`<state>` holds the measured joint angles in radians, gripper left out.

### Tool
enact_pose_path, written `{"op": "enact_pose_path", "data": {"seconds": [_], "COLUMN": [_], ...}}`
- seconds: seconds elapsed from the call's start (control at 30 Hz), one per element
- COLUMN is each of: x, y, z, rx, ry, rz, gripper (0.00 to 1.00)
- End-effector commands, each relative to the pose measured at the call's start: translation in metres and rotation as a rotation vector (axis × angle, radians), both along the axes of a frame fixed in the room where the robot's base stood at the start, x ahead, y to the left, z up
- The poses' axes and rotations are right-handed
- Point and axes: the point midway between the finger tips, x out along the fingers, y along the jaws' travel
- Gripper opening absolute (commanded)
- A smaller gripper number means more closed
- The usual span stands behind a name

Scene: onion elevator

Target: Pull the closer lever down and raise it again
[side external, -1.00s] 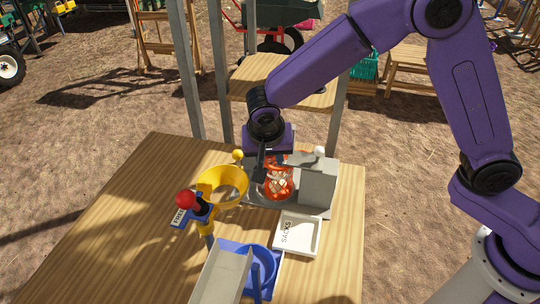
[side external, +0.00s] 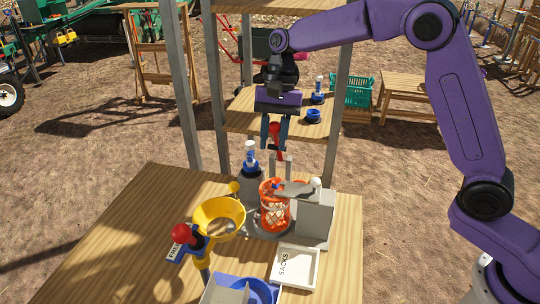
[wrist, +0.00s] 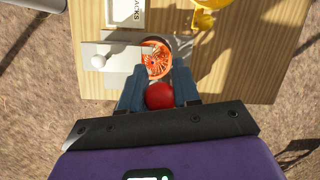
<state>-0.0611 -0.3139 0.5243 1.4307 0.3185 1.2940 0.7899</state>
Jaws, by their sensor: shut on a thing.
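The closer (side external: 316,215) is a grey machine at the table's far edge. A white-knobbed arm (side external: 316,182) lies across its top, beside an orange-red mesh sack (side external: 275,207) with pale contents. My gripper (side external: 274,132) is high above the machine, its fingers shut around a red knob on a red and grey stem, seemingly the closer lever (side external: 278,152). In the wrist view the red knob (wrist: 159,95) sits between the fingertips, and the round opening of the sack (wrist: 156,60) shows beyond. The lever's lower joint is unclear behind the machine.
A yellow funnel (side external: 220,212) and a second red knob (side external: 185,232) on a yellow post stand left of the machine. A white SACKS tray (side external: 296,268) is in front. A wooden shelf (side external: 245,115) and metal posts stand behind. The table's left side is clear.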

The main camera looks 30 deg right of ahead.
Motion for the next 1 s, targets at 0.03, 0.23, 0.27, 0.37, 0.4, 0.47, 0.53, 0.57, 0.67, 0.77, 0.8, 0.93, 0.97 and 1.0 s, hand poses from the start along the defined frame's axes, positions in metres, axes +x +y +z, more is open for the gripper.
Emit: {"op": "enact_pose_path", "data": {"seconds": [0.03,0.23,0.27,0.37,0.4,0.47,0.53,0.57,0.67,0.77,0.8,0.93,0.97,1.0], "x": [0.007,0.021,0.023,0.028,0.030,0.032,0.034,0.035,0.036,0.037,0.038,0.038,0.038,0.038], "y": [-0.006,-0.020,-0.022,-0.027,-0.029,-0.031,-0.034,-0.034,-0.036,-0.037,-0.037,-0.038,-0.038,-0.038], "z": [0.003,0.014,0.015,0.019,0.019,0.020,0.021,0.022,0.023,0.023,0.023,0.023,0.023,0.023], "rx": [0.031,0.133,0.146,0.183,0.194,0.210,0.224,0.229,0.242,0.248,0.250,0.250,0.250,0.251], "ry": [0.027,0.132,0.144,0.180,0.193,0.209,0.224,0.229,0.243,0.249,0.250,0.250,0.250,0.249], "rz": [-0.005,-0.002,-0.002,-0.001,-0.001,-0.001,-0.001,-0.001,0.001,0.000,0.000,-0.002,-0.003,-0.003], "gripper": [0.00,0.00,0.00,0.00,0.00,0.00,0.00,0.00,0.00,0.00,0.00,0.00,0.00,0.00]}}
